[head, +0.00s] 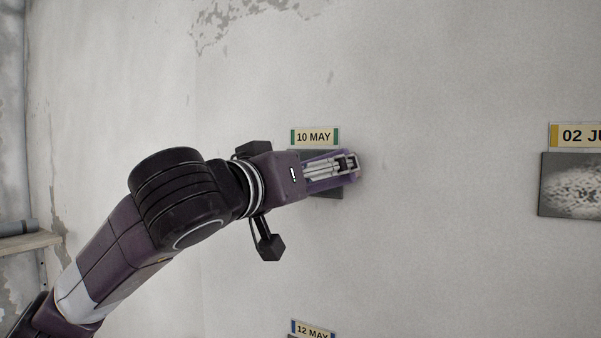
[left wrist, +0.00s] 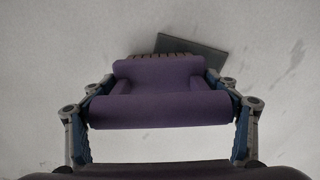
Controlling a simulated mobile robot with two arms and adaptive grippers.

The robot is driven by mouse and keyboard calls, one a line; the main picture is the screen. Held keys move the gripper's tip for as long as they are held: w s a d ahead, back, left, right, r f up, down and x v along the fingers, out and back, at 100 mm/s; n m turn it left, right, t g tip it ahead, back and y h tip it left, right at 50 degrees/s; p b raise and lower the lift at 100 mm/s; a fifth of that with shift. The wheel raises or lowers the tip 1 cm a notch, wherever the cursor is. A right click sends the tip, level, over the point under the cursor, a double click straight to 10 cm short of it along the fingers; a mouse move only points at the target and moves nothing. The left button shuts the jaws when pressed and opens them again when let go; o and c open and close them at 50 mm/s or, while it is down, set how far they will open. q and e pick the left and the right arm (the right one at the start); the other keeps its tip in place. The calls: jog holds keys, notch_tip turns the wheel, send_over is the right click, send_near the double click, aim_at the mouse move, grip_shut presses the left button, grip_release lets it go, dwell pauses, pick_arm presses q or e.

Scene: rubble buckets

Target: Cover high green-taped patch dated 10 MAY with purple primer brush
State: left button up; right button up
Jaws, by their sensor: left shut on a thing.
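The 10 MAY label (head: 314,136) has green tape at both ends and sits high on the wall. Just below it is a dark grey patch (head: 326,193), mostly hidden behind my left gripper (head: 345,164). The left gripper is shut on the purple primer brush (left wrist: 160,109), which lies across between its fingers in the left wrist view. The brush's bristle edge points to the wall and overlaps the lower left part of the patch (left wrist: 196,51) there. I cannot tell whether the bristles touch it. My right gripper is out of view.
To the right, a yellow-taped label (head: 575,135) hangs above a mottled grey patch (head: 575,187). A blue-taped 12 MAY label (head: 313,329) is lower down. A wooden shelf (head: 28,242) stands at the left. The wall between the patches is bare.

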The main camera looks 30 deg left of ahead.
pick_arm(q)
jog(key=a+b, duration=0.1)
jog(key=a, duration=0.2)
jog(key=shift+w+a, duration=0.15)
jog(key=shift+a, duration=3.35)
jog(key=shift+d+f, duration=0.2)
jog(key=shift+d, duration=0.8)
jog(key=shift+d+f, duration=0.2)
jog(key=shift+d, duration=0.75)
jog(key=shift+d+f, duration=0.2)
jog(key=shift+d, duration=0.8)
jog(key=shift+a+b, duration=0.3)
jog(key=shift+b, duration=0.4)
jog(key=shift+w+a, duration=0.15)
jog(key=shift+a, duration=1.15)
jog(key=shift+w+a, duration=0.1)
jog(key=shift+a, duration=1.2)
